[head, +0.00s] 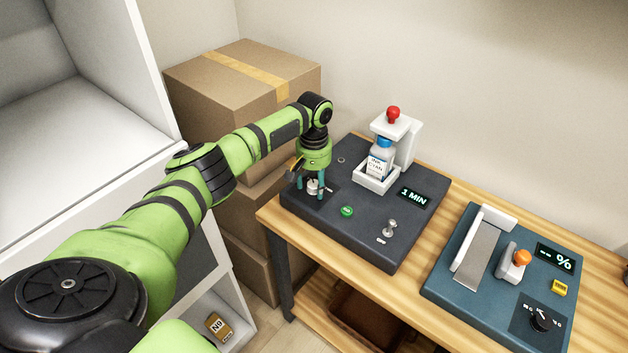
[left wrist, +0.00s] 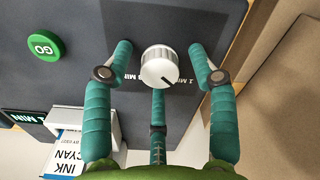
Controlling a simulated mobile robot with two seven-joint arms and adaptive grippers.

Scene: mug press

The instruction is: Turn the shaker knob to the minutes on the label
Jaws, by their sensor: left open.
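The shaker (head: 352,235) is a dark machine on the wooden table. Its white knob (left wrist: 160,67) has a black pointer line toward the lower right in the left wrist view. Printed minute marks beside the knob are partly covered by my fingers. My left gripper (left wrist: 158,75) is open, its teal fingers spread around the knob with gaps at both sides. In the head view the gripper (head: 312,180) points down at the knob. A blue-capped bottle (head: 380,160) stands in the white holder; its label reads ink cyan, its minutes too small to read. The display (head: 414,196) reads 1 MIN.
A green GO button (head: 347,211) and a small metal switch (head: 390,228) are on the shaker. A red knob (head: 393,112) tops the holder. A teal device (head: 500,285) with a % display stands to the right. Cardboard boxes (head: 240,90) stand behind my left arm.

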